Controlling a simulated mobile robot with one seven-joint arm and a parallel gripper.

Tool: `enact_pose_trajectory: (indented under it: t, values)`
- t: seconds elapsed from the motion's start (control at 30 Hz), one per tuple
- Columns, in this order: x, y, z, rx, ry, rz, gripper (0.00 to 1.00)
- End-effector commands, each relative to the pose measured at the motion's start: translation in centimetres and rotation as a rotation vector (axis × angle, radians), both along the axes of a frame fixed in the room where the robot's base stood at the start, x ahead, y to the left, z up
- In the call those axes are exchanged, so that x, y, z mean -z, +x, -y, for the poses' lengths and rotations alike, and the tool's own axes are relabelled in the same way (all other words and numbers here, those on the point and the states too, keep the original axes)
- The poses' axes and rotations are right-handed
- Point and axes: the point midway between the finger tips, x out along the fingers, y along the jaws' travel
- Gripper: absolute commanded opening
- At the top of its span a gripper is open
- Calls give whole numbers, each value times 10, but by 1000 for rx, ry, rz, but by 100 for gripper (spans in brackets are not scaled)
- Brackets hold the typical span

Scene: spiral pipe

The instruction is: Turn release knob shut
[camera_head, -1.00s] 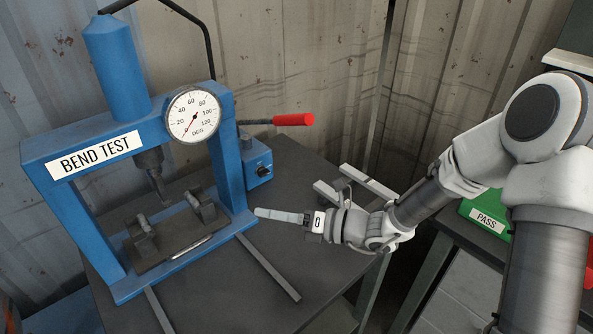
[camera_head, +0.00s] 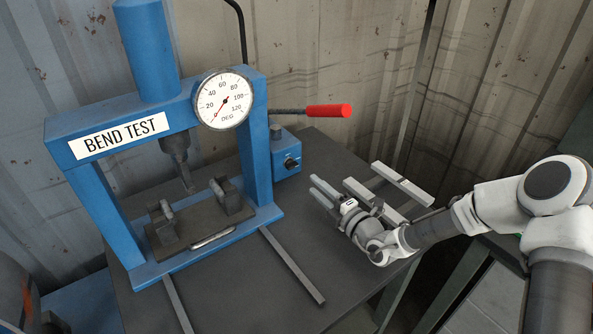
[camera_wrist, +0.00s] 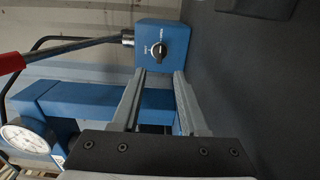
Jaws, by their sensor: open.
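The release knob (camera_head: 291,163) is a small black knob on the front of a blue box beside the right post of the blue bend-test press (camera_head: 85,148). In the wrist view the knob (camera_wrist: 159,50) shows with a white pointer line and small lettering around it that I cannot read. My gripper (camera_head: 318,187) is open and empty, to the right of the blue box and nearer the camera, apart from the knob. In the wrist view its two fingers (camera_wrist: 157,75) point toward the box, with the knob beyond the tips, roughly between them.
A lever with a red handle (camera_head: 329,110) sticks out to the right above the knob box; its red end also shows in the wrist view (camera_wrist: 10,63). Metal bars (camera_head: 385,190) lie right of my gripper.

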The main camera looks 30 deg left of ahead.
Motion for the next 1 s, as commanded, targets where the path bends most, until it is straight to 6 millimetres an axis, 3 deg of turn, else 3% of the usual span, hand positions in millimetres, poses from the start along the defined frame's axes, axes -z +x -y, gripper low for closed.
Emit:
enact_pose_trajectory:
  t: [0.2, 0.4, 0.6, 0.93, 1.0]
  values:
    - [1, 21, -45, -3, 1, 2, 44]
    - [0, 37, -73, -2, 1, 3, 44]
    - [0, 44, -86, 0, 0, 2, 44]
    - [0, 45, -88, 0, 0, 1, 44]
    - [0, 45, -88, 0, 0, 1, 33]
